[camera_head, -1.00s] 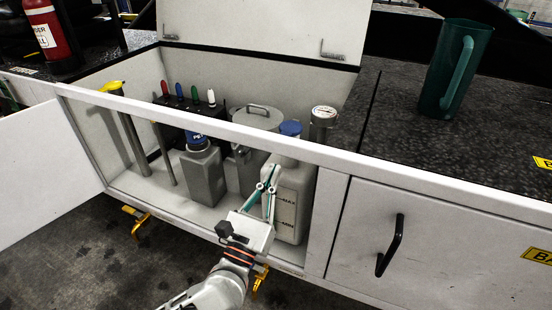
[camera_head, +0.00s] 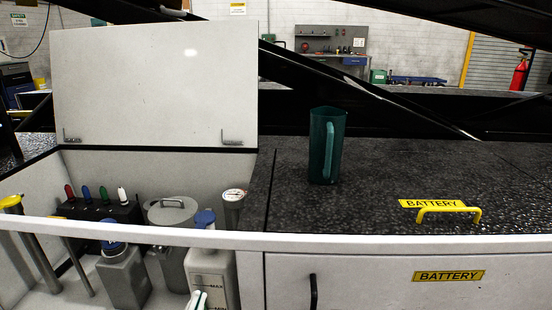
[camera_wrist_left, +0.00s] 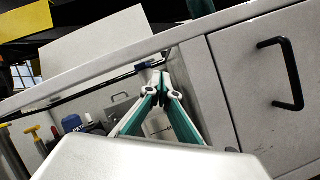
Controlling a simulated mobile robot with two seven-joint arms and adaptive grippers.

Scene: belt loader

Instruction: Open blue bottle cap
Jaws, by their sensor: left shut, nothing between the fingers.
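A whitish bottle (camera_head: 213,270) with a blue cap (camera_head: 204,217) and MAX and MIN marks stands upright in the open compartment. Its cap is on. My left gripper (camera_head: 199,296) shows only in part at the bottom edge of the head view, low in front of this bottle. In the left wrist view the teal fingers (camera_wrist_left: 160,72) are shut and empty. A blue cap (camera_wrist_left: 145,65) shows just beyond the fingertips; the fingers hide much of the bottle. A grey container (camera_head: 125,279) with a blue top stands to the left. My right gripper is out of view.
A white front rail (camera_head: 330,240) crosses before the compartment. A raised lid (camera_head: 155,85) stands behind it. A gauge (camera_head: 234,195) and a lidded grey canister (camera_head: 172,212) flank the bottle. A green jug (camera_head: 326,145) stands on the dark top.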

